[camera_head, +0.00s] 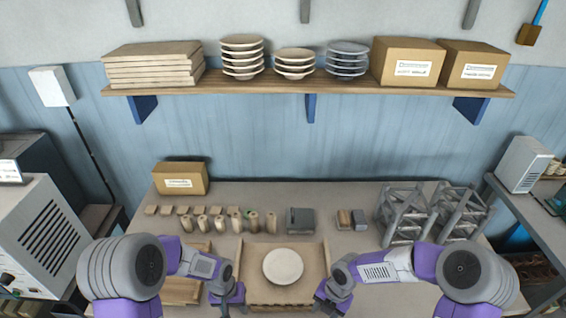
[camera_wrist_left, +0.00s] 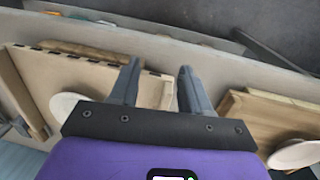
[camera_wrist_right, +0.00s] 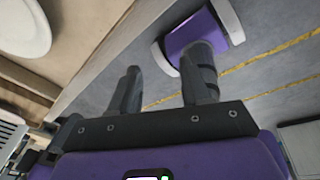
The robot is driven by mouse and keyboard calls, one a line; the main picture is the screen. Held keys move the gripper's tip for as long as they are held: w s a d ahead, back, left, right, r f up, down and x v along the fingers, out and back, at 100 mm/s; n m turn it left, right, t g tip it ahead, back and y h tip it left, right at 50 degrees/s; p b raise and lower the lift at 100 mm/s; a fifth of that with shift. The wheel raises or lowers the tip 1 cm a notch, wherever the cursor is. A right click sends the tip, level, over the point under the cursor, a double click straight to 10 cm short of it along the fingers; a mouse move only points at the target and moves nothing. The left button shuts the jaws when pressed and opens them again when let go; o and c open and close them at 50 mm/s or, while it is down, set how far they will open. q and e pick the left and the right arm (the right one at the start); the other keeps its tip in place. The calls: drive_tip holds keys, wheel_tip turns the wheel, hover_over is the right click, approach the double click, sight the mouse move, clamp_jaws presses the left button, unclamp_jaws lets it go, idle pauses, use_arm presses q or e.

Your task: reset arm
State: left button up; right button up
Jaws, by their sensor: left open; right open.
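My left gripper (camera_head: 226,300) is to the left of the tray at the table's front. In the left wrist view its two fingers (camera_wrist_left: 157,88) are apart with nothing between them. My right gripper (camera_head: 328,300) is to the right of the tray. In the right wrist view its fingers (camera_wrist_right: 163,88) are apart and empty. A round pale plate (camera_head: 283,266) lies in the tray (camera_head: 314,280) between the two grippers, touched by neither. Both arms reach in from the sides, over the front of the table.
Metal racks (camera_head: 408,214) stand at the table's right. Several small cylinders (camera_head: 219,224) and a grey box (camera_head: 300,219) sit behind the tray. A cardboard box (camera_head: 180,178) is at the back left. A wall shelf (camera_head: 330,88) holds stacked dishes and boxes. The table's back middle is clear.

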use_arm(q)
drive_tip(key=s+d+f+n+h+b, duration=0.1)
drive_tip(key=s+d+f+b, duration=0.1)
drive_tip(key=s+f+b, duration=0.2)
drive_tip(key=s+d+f+n+h+b, duration=0.1)
drive_tip(key=s+f+b, duration=0.4)
drive_tip(key=s+f, duration=0.5)
wheel_tip(320, 180, down, 6)
drive_tip(key=shift+s+d+f+n+t+h, duration=0.1)
drive_tip(key=shift+s+d+n+t+h, duration=0.3)
drive_tip(key=shift+d, duration=0.45)
use_arm(e)
drive_tip(key=s+a+f+m+y, duration=0.1)
drive_tip(key=s+f+m, duration=0.5)
drive_tip(key=f+m, duration=0.4)
drive_tip(key=s+a+f+m+t+y, duration=0.1)
drive_tip(key=s+f+m, duration=0.6)
drive_tip(key=m, duration=1.5)
wheel_tip(320, 180, down, 4)
drive_tip(key=shift+s+a+r+t, duration=0.2)
drive_tip(key=shift+s+r+t, duration=0.05)
drive_tip(key=shift+s+t, duration=0.05)
